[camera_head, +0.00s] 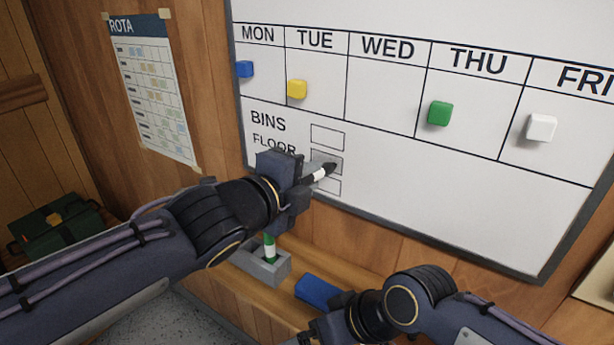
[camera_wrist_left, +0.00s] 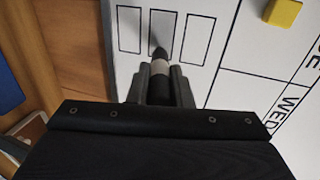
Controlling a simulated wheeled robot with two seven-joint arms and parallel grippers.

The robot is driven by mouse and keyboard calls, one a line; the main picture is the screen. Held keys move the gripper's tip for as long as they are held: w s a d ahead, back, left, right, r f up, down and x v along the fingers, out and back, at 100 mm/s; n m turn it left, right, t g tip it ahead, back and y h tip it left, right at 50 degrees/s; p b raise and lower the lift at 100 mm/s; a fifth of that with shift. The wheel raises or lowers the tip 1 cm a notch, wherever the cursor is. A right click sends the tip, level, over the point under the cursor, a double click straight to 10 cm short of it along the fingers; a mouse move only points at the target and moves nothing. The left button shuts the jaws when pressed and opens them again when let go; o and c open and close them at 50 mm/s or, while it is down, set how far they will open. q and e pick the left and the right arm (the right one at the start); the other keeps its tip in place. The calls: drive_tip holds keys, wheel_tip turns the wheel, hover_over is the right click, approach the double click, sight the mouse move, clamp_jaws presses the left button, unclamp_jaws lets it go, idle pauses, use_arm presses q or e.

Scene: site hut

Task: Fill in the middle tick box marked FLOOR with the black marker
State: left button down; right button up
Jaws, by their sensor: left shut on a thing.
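My left gripper (camera_head: 303,180) is shut on the black marker (camera_head: 321,174), which has a white band and a dark tip. In the left wrist view the marker (camera_wrist_left: 160,66) sits between the fingers, pointing at the board. Its tip is at the middle tick box (camera_head: 333,158), the one beside FLOOR; touching or just off the surface, I cannot tell. The middle box (camera_wrist_left: 164,22) looks grey inside, while the upper box (camera_head: 327,137) and lower box (camera_head: 333,188) look white. My right gripper (camera_head: 326,328) is low, near the bottom edge; its jaws are unclear.
The whiteboard (camera_head: 390,170) carries blue, yellow, green and white magnets under day names. On the ledge below are a grey holder (camera_head: 265,268) with a green-and-white marker (camera_head: 269,247), and a blue block (camera_head: 316,290). A rota poster (camera_head: 150,90) hangs left; a green case (camera_head: 55,225) stands lower left.

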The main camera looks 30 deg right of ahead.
idle(0.6)
use_arm(q)
drive_tip(key=shift+w+a+p, duration=0.2)
drive_tip(key=shift+w+p, duration=0.2)
drive_tip(key=shift+w, duration=0.05)
drive_tip(key=shift+w+a+p, duration=0.2)
drive_tip(key=shift+w+p, duration=0.25)
drive_tip(key=shift+w+a+p, duration=0.15)
drive_tip(key=shift+w+p, duration=0.35)
drive_tip(key=shift+w+a+p, duration=0.25)
drive_tip(key=shift+w+p, duration=0.15)
drive_tip(key=shift+p, duration=0.1)
